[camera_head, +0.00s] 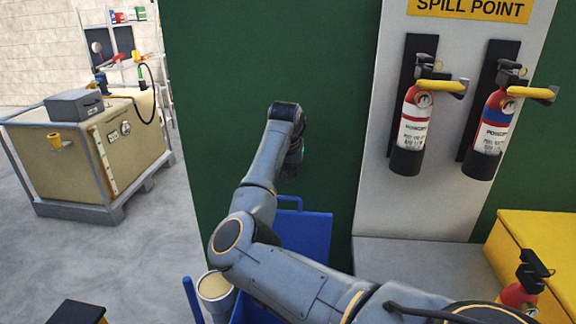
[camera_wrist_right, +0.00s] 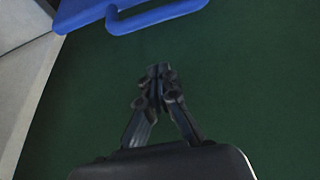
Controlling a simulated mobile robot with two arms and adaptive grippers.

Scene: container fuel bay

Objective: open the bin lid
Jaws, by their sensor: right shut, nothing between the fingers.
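The blue bin lid (camera_head: 308,232) stands raised against the green wall, with its loop handle along the top edge. In the right wrist view, the blue handle (camera_wrist_right: 158,17) crosses the top of the picture. Part of the blue bin (camera_head: 238,311) shows low down behind my arm, which hides most of it and part of the lid. My right gripper (camera_head: 292,166) is above the lid's handle and apart from it. Its fingertips (camera_wrist_right: 158,73) are together and empty, in front of the green wall. My left gripper is not in view.
A beige drum (camera_head: 215,286) and a blue upright bar (camera_head: 192,300) stand left of the bin. Two fire extinguishers (camera_head: 411,130) (camera_head: 493,134) hang on the grey panel. A yellow box (camera_head: 540,240) is at right. A caged tan tank (camera_head: 75,160) stands at left, with open floor before it.

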